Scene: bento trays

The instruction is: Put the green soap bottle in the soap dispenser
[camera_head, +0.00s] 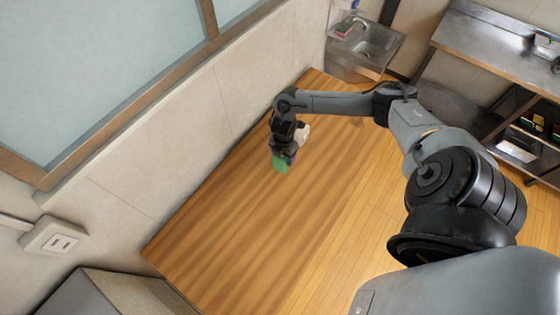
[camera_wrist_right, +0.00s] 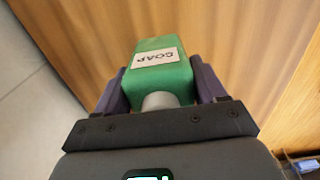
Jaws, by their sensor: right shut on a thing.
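The green soap bottle (camera_wrist_right: 163,76) has a white label reading "SOAP" and a pale round neck at the wrist end. My right gripper (camera_wrist_right: 165,88) is shut on it, with one finger on each side. In the head view the green bottle (camera_head: 280,164) shows small below my right gripper (camera_head: 284,155), over the wooden table. I cannot tell whether the bottle touches the table. My left gripper is not in view.
The wooden table (camera_head: 235,225) is otherwise bare. A metal sink (camera_head: 365,48) stands beyond its far end, and a steel counter (camera_head: 490,45) is at the upper right. A tiled wall (camera_head: 180,125) runs along the table's left side. A shelf with dark items (camera_head: 533,124) is at the right.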

